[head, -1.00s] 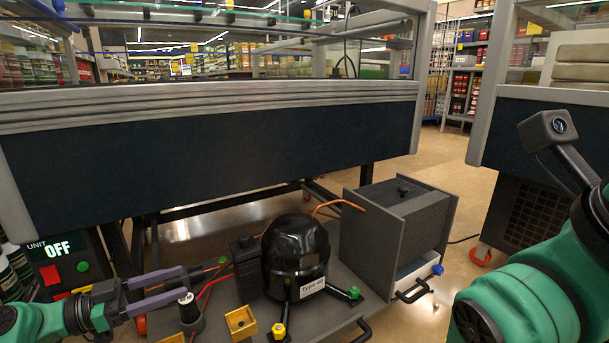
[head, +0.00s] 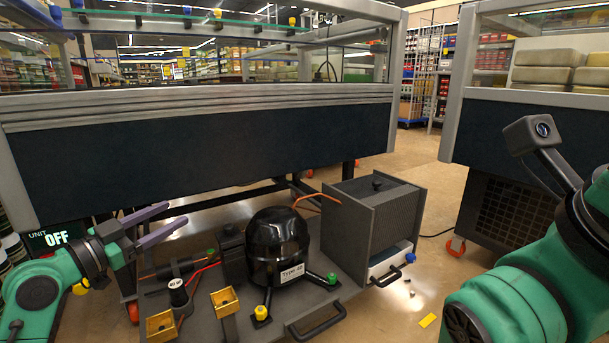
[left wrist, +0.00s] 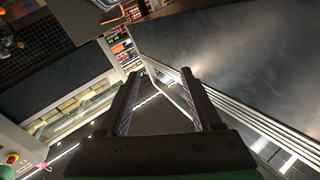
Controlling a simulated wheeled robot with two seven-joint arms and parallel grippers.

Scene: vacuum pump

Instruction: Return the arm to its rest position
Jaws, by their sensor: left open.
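My left gripper (head: 175,214) is open and empty, its two purple-grey fingers apart and pointing right in the head view. It is raised in front of the dark bench panel (head: 210,150), above and left of the pump cart. In the left wrist view the open fingers (left wrist: 162,74) have nothing between them. The black vacuum pump (head: 279,238) stands on the grey cart, apart from the gripper. My right arm (head: 515,295) comes in at the right; its gripper is not seen.
A grey finned box (head: 370,225) stands right of the pump. Yellow brackets (head: 225,301) and a black-and-white knob (head: 178,292) are on the cart's left part. The UNIT OFF panel (head: 55,238) is partly hidden behind my left arm. Open floor lies right of the cart.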

